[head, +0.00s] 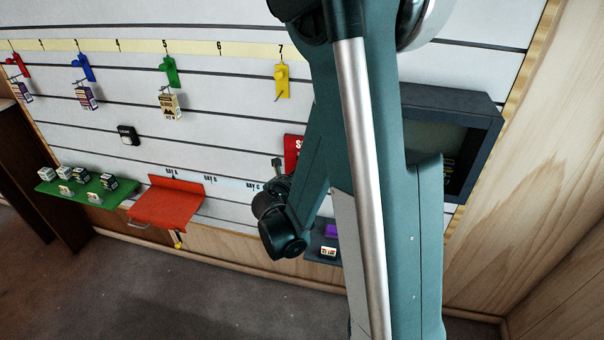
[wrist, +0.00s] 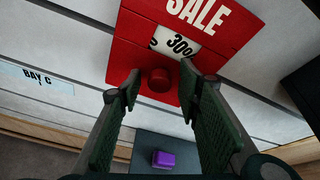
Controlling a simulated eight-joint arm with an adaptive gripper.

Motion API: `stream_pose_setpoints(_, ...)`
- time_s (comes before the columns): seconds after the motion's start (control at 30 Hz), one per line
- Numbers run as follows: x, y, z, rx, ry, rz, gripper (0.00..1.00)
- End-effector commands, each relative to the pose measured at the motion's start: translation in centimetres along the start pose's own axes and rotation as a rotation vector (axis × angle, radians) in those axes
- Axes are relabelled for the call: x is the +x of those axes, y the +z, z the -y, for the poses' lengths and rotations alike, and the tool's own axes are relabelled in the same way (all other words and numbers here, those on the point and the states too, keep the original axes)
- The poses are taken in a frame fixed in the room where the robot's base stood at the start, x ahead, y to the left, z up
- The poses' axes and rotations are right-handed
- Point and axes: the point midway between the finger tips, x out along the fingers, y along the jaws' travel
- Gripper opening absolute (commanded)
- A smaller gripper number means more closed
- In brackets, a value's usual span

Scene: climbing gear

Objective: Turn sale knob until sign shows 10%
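The red sale sign (wrist: 185,25) fills the top middle of the wrist view, with "SALE" in white letters. Its white window (wrist: 178,43) reads "30", with the rest cut off at the right edge. The red round sale knob (wrist: 160,79) sticks out below the window. My gripper (wrist: 160,92) is open, its two fingers on either side of the knob in the picture; I cannot tell whether they touch it. In the head view only the left edge of the sale sign (head: 292,150) shows; my arm hides the rest. My gripper (head: 280,172) is partly visible beside it.
A shelf with a purple block (wrist: 164,159) lies below the sign. A dark-framed screen (head: 450,135) is at the right. A red shelf (head: 168,203) and a green shelf (head: 85,195) with small boxes stand left. Colored hooks line the slatted wall above.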

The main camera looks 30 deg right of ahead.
Motion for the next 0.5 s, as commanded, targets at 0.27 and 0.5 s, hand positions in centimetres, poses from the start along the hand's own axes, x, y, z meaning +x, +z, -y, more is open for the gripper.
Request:
stream_pose_setpoints(0.27,-0.02,-0.01,-0.01,0.0,0.0,0.0,0.08)
stream_pose_setpoints(0.5,0.01,-0.14,0.1,0.077,0.029,0.005,0.08)
